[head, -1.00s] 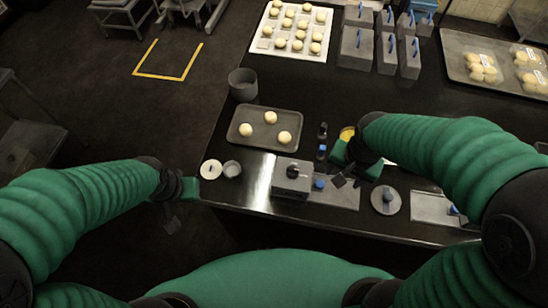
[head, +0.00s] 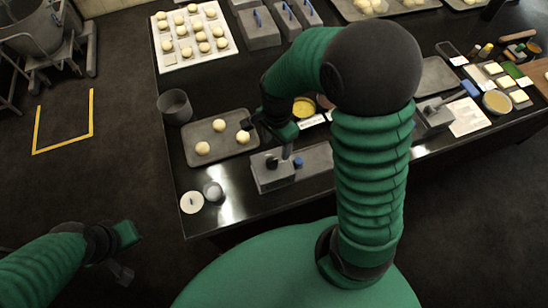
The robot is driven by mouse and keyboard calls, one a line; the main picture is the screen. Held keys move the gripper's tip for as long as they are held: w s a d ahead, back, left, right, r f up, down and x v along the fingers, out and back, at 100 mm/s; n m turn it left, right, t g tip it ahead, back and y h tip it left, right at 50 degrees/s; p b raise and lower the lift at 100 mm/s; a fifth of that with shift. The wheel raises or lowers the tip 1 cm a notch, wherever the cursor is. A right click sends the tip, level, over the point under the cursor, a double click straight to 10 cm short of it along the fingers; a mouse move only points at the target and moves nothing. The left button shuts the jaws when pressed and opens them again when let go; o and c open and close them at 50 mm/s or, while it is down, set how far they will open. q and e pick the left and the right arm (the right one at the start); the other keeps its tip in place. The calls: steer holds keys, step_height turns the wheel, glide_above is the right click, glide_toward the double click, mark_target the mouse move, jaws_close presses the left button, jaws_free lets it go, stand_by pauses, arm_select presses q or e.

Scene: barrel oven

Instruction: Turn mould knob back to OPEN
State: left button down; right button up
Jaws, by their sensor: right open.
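A grey block-shaped mould (head: 272,178) stands near the front edge of the dark table, with a small dark knob (head: 271,162) on top. The knob's setting is too small to read. My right gripper (head: 267,138) is open and empty just above and behind the mould, with one finger close to the knob; I cannot tell if they touch. My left gripper (head: 125,254) is low at the left, away from the table, and its fingers are unclear.
A tray (head: 226,137) with several dough balls lies behind the mould. A blue-topped piece (head: 298,162) is beside it. A white disc (head: 192,203) and a small cup (head: 213,192) stand to the left. A grey pot (head: 174,107) is further back.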

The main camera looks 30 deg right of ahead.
mark_target(271, 160)
steer(key=f, duration=0.5)
steer(key=shift+w+a, duration=0.2)
steer(key=shift+a, duration=0.15)
steer(key=f, duration=0.1)
steer(key=a+f, duration=0.1)
steer(key=shift+w+a+f, duration=0.1)
steer(key=shift+a+f, duration=0.15)
steer(key=shift+f, duration=0.1)
steer(key=shift+a+f, duration=0.2)
steer(key=shift+f, duration=0.25)
steer(key=shift+d+f, duration=0.15)
steer(key=shift+d, duration=0.6)
steer(key=shift+c, duration=0.5)
steer(key=shift+d+f, duration=0.1)
steer(key=shift+d, duration=0.05)
steer(key=shift+c, duration=2.2)
arm_select(q)
steer(key=shift+w+a+f, duration=0.15)
steer(key=shift+w+a, duration=0.15)
steer(key=shift+a, duration=0.2)
arm_select(e)
steer(key=shift+a, duration=0.4)
jaws_close()
